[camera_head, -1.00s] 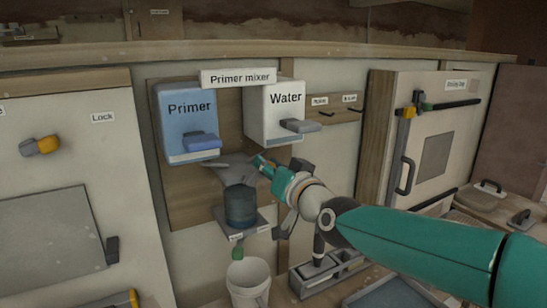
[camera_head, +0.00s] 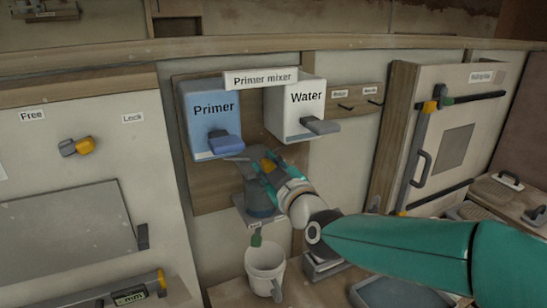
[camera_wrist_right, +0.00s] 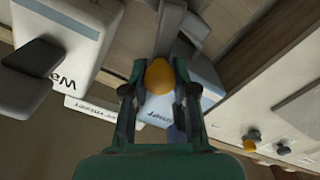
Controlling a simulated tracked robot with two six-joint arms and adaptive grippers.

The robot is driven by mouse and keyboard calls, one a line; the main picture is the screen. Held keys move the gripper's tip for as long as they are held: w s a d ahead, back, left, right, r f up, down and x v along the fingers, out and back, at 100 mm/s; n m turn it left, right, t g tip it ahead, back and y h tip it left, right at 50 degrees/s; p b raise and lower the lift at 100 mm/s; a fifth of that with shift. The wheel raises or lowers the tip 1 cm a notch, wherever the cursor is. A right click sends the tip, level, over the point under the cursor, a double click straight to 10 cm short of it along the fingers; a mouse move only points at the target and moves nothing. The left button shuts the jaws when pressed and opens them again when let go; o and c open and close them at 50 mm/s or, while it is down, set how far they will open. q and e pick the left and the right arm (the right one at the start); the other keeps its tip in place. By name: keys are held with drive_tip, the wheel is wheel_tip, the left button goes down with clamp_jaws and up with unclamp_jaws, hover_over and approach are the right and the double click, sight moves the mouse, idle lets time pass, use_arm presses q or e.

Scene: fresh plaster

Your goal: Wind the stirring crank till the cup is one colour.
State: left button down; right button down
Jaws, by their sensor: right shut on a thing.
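The mixer cup (camera_head: 261,197) is a dark blue-grey vessel on a small shelf under the two dispensers. My right arm hides part of it, and the colour of its contents cannot be told. The crank's yellow-orange knob (camera_wrist_right: 159,76) sits between the fingers of my right gripper (camera_wrist_right: 158,98), which is shut on it. The knob also shows in the head view (camera_head: 268,166), above the cup. A grey crank arm (camera_wrist_right: 175,35) runs up from the knob in the wrist view. My left gripper is not in view.
The blue Primer box (camera_head: 211,115) and white Water box (camera_head: 296,105) hang just above, with levers jutting out. A white bucket (camera_head: 264,268) stands below. A Free/Lock knob (camera_head: 77,147) is at left, a cabinet door (camera_head: 452,140) at right.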

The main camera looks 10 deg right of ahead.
drive_tip(key=shift+s+a+f+n+p, duration=0.15)
drive_tip(key=shift+a+f+n, duration=0.25)
drive_tip(key=shift+n, duration=0.65)
drive_tip(key=shift+a+f+n+p, duration=0.2)
drive_tip(key=shift+a+f+n, duration=0.2)
drive_tip(key=shift+n, duration=0.7)
drive_tip(key=shift+s+a+f+n+p, duration=0.15)
drive_tip(key=shift+a+f+n, duration=0.25)
drive_tip(key=shift+n, duration=0.65)
drive_tip(key=shift+w, duration=0.1)
drive_tip(key=c, duration=0.9)
unclamp_jaws()
drive_tip(key=shift+d, duration=0.15)
drive_tip(key=shift+r, duration=0.15)
drive_tip(key=s+d, duration=0.2)
drive_tip(key=s, duration=0.9)
drive_tip(key=shift+s, duration=0.4)
drive_tip(key=shift+d, duration=0.1)
